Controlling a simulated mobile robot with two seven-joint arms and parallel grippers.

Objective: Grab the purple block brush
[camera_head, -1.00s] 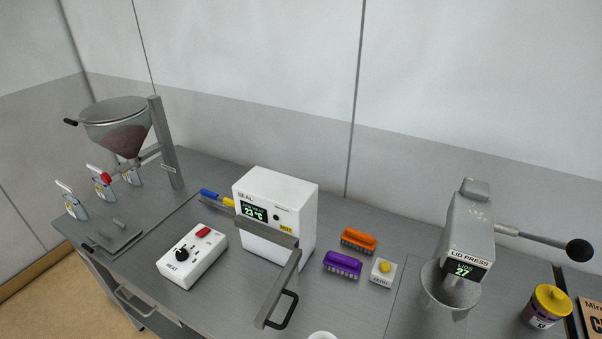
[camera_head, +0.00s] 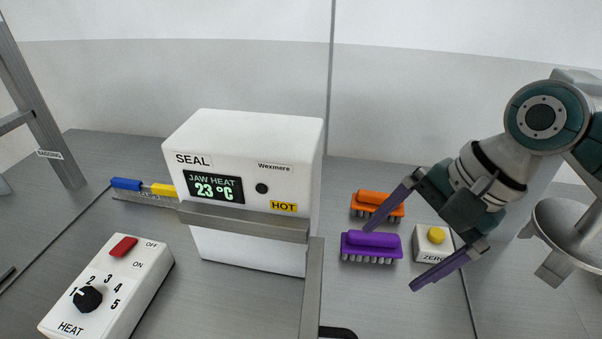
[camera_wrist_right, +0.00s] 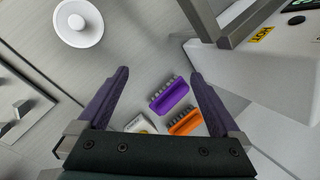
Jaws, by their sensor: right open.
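My right gripper (camera_head: 392,250) is open and empty, with purple fingers spread. One finger overlaps the purple brush's upper edge in the head view; I cannot tell whether they touch. My left gripper is not in view.
The white sealer (camera_head: 250,190) with a metal jaw bar stands left of the brushes. A white ZERO box (camera_head: 432,245) with a yellow button sits just right of them. The heat control box (camera_head: 108,285) is at front left. A white round object (camera_wrist_right: 78,24) shows in the wrist view.

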